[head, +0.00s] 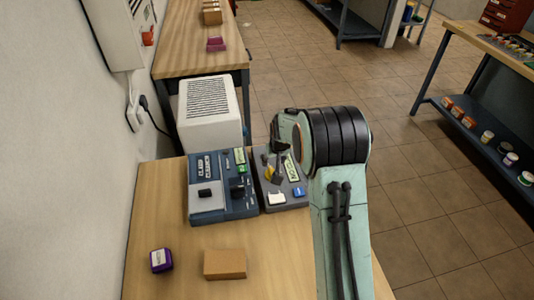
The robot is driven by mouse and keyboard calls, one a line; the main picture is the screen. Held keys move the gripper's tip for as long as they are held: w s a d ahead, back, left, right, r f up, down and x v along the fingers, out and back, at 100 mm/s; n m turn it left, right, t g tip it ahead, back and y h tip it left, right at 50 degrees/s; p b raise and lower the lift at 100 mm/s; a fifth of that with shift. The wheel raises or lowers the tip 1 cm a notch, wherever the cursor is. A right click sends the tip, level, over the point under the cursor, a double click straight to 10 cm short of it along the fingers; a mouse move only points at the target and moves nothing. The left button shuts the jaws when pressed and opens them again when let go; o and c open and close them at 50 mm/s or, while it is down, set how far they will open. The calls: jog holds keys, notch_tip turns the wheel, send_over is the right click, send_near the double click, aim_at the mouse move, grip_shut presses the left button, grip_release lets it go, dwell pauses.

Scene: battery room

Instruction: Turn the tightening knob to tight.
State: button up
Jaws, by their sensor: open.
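A blue device (221,207) with black knobs stands on the wooden table. A black knob (237,188) sits on its right part, below a green label. A grey panel (268,206) stands against its right side, with a green label, a yellow part (271,172), a white block and a blue block. I cannot tell for sure which part is the tightening knob, nor read its setting. My gripper (273,160) is open above the back of the grey panel, small and partly hidden by my wrist. I see nothing held in it. My arm covers the panel's right side.
A purple box (161,260) and a brown block (225,264) lie at the front of the table (185,284). A white vented unit (209,112) stands behind the devices. The wall is close on the left.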

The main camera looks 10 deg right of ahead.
aim_at(272, 171)
jog(key=x, duration=0.7)
jog(key=shift+s+d+f, duration=0.1)
jog(key=shift+s+f, duration=0.1)
jog(key=shift+f, duration=0.05)
grip_shut()
